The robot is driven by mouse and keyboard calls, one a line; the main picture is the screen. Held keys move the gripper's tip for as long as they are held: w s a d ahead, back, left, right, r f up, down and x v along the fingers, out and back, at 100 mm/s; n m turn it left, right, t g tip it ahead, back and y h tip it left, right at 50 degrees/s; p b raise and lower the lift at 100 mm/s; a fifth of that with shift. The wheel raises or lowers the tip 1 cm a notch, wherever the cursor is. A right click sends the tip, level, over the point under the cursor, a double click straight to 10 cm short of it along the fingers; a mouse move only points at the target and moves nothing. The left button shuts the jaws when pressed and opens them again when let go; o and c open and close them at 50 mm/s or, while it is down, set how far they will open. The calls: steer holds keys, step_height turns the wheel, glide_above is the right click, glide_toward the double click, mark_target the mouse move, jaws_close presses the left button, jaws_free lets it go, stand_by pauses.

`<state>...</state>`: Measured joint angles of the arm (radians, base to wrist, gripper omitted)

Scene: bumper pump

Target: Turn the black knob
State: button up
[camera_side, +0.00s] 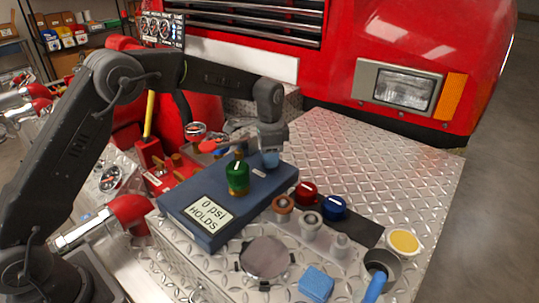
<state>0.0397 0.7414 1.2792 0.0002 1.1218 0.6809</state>
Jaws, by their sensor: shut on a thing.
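My gripper (271,150) points down over the back right part of a dark blue slab (262,192). It is shut on a small pale blue piece (271,160) at the slab's top; the fingers hide most of it. I cannot make out a distinct black knob; whether it is hidden at my gripper is unclear. A green bottle-shaped part with a brass base (237,175) stands upright on the slab, left of my gripper and apart from it. A label reading "0 psi HOLDS" (209,214) lies on the slab's front left.
Red (306,192), blue (334,206), copper (283,206) and grey (311,224) round fittings sit right of the slab. A red lever (208,146) lies behind it. A blue-handled pan (382,266), blue sponge (317,281) and yellow disc (404,242) are in front. The back right diamond plate (385,165) is clear.

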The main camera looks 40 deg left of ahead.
steer(key=shift+m, duration=0.5)
steer(key=o, duration=0.9)
steer(key=shift+r, duration=0.1)
step_height(320, 180, up, 14)
steer(key=shift+f, duration=0.15)
